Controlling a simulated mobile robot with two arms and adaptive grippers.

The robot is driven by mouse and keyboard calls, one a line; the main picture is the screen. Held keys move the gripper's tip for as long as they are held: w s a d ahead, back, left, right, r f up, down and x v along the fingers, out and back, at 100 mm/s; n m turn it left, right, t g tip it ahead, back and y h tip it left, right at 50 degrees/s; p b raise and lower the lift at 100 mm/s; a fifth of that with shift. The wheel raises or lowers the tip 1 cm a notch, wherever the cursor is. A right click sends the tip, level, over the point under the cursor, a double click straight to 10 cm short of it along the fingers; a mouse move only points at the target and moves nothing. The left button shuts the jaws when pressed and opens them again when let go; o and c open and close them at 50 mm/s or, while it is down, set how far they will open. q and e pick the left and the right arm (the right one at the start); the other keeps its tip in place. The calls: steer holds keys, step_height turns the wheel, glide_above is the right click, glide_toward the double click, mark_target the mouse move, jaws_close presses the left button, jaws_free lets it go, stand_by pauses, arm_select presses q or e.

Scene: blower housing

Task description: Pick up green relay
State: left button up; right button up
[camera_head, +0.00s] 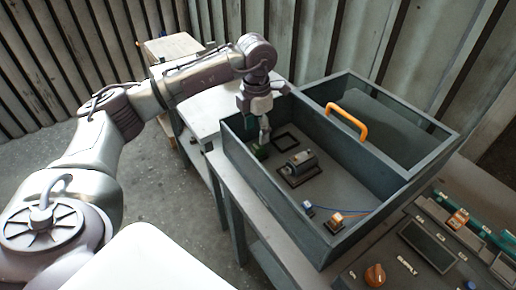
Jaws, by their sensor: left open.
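A small dark green block, which looks like the green relay (261,152), sits inside the grey open-topped housing (290,215), by its left wall near the far corner. My left gripper (265,136) reaches down over that wall, fingers open, just above or at the green block. It partly covers the block, and I cannot tell whether the fingers touch it. My right gripper is not in view.
Inside the housing are a dark motor-like part (300,167), a black square frame (286,142) and an orange connector (337,218) with a blue wire. A control panel (425,245) lies at the right.

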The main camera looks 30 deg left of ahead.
mark_target(256, 146)
arm_select(q)
steer(key=shift+f, duration=0.55)
steer(key=shift+w+f, duration=0.15)
steer(key=shift+f, duration=0.15)
steer(key=f, duration=0.1)
steer(key=f+p, duration=0.2)
steer(key=f, duration=0.1)
steer(key=shift+s, duration=0.25)
steer(key=shift+f, duration=0.4)
steer(key=shift+w+f, duration=0.1)
steer(key=shift+f, duration=0.1)
steer(key=c, duration=1)
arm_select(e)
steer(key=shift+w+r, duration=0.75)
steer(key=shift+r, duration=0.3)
